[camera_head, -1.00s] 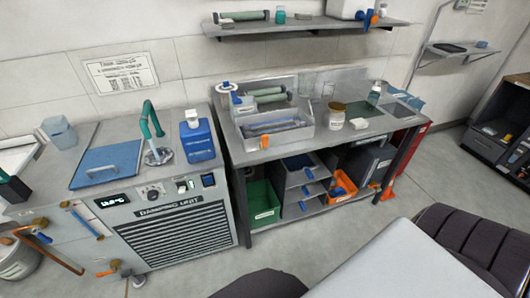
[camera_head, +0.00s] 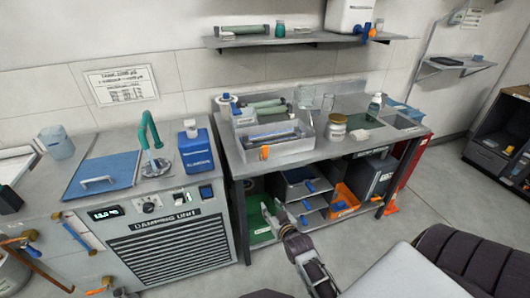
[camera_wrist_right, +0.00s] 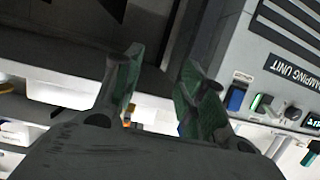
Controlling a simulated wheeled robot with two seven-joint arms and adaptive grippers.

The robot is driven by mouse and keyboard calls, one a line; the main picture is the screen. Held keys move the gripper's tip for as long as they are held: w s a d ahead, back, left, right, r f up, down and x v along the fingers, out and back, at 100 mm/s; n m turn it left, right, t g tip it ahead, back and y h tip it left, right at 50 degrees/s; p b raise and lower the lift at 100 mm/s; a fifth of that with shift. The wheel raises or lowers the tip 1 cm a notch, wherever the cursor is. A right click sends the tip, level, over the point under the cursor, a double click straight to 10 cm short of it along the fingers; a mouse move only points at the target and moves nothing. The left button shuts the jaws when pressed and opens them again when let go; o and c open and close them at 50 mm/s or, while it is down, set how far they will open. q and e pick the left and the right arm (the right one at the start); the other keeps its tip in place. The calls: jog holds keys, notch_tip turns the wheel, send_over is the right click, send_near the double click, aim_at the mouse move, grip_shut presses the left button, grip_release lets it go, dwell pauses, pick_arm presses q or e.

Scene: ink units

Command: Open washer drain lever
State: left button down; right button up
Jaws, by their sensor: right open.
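A grey metal washer tray (camera_head: 300,152) stands on the bench, with a small orange lever (camera_head: 265,152) on its front side near the left corner. My right gripper (camera_head: 279,214) has come up from the bottom of the head view. It is in front of the bench, lower in the picture than the lever and apart from it. In the right wrist view its two green-padded fingers (camera_wrist_right: 161,88) are spread, with nothing held between them. My left gripper is not in view.
The damping unit (camera_head: 165,250) stands left of the bench (camera_head: 232,160) and also shows in the right wrist view (camera_wrist_right: 270,60). A green bin (camera_head: 262,222) and an orange bin (camera_head: 345,197) sit below the bench top. A shelf (camera_head: 300,40) hangs above.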

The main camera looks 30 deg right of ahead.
aim_at(265, 151)
notch_tip(265, 151, up, 18)
jog(key=d+t+h, duration=0.1)
jog(key=d+t, duration=0.1)
jog(key=t, duration=0.1)
jog(key=shift+w+d+m+h, duration=0.15)
jog(key=shift+m+h, duration=0.15)
jog(key=shift+m, duration=0.1)
jog(key=shift+w, duration=0.2)
jog(key=shift+x, duration=6.7)
jog(key=shift+r, duration=0.1)
grip_shut()
